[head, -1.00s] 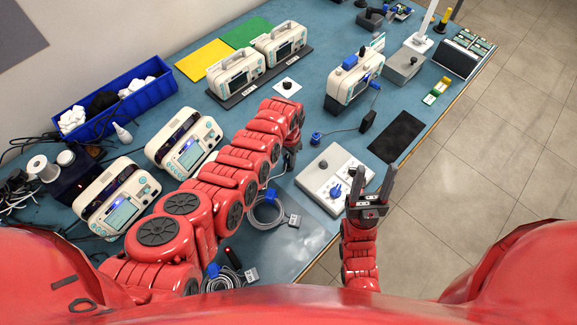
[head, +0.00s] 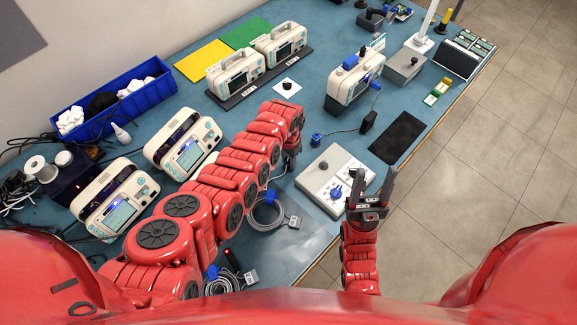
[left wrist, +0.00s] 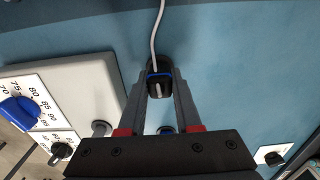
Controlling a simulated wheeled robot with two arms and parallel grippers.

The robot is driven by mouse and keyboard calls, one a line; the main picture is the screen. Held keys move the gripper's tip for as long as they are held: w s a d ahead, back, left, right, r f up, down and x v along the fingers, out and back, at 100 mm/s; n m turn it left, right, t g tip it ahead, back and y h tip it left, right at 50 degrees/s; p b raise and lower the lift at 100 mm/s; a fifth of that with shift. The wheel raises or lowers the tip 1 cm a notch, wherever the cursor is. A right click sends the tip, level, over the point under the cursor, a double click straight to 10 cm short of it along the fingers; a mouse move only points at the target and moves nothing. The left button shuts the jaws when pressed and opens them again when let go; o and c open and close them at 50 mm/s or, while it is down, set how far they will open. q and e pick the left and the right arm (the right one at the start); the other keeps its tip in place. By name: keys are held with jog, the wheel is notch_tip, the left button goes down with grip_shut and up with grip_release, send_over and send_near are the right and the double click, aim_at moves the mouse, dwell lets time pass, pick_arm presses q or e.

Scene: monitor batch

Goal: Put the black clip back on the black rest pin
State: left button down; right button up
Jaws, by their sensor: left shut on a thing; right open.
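In the left wrist view my left gripper (left wrist: 164,96) is shut on the black clip (left wrist: 159,86), which has a blue band and a grey cable running up from it. A dark round shape shows just behind the clip; I cannot tell whether it is the black rest pin or part of the clip. In the head view my left gripper (head: 291,160) points down just left of the grey dial box (head: 319,196), and the clip is hidden there. My right gripper (head: 371,183) is open and empty at the table's front edge.
The dial box shows at left in the left wrist view (left wrist: 92,82). A white plate with a black knob (head: 288,88) lies farther back. A cable coil with a blue connector (head: 271,195) lies near my left arm. A black mat (head: 397,137) lies at right.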

pick_arm(q)
jog(key=shift+f, duration=0.1)
dwell(0.3)
jog(key=c, duration=0.5)
grip_release()
jog(key=shift+r, duration=0.45)
notch_tip(320, 180, up, 10)
jog(key=b, duration=0.3)
jog(key=shift+w, duration=0.1)
notch_tip(320, 180, up, 5)
jog(key=p, duration=0.3)
send_over(288, 158)
jog(key=shift+r+p, duration=0.5)
jog(key=shift+r, duration=0.25)
